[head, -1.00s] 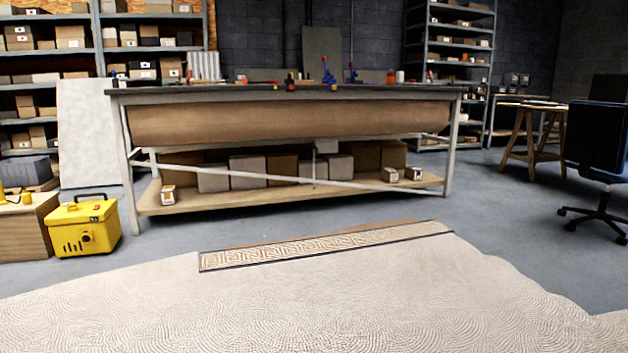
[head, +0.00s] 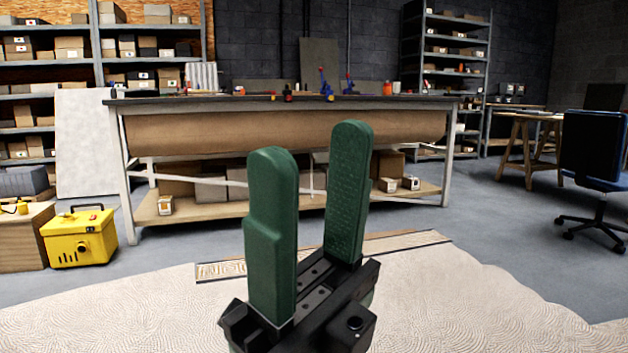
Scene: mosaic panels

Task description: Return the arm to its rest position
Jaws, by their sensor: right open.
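My right gripper (head: 310,140) stands upright in the middle of the head view, with two green fingers on a black base. The fingers are spread apart and nothing is between them. It hides part of the workbench and of the mosaic panel behind it. My left gripper is not in view. The mosaic panel (head: 470,300) lies low in front of me, pale with curved rows of small tiles.
A workbench (head: 190,102) with tools on top stands beyond the panel, with boxes on its lower shelf. A yellow toolbox (head: 80,237) stands at left. An office chair (head: 592,150) is at right. Grey floor (head: 490,222) lies clear between panel and chair.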

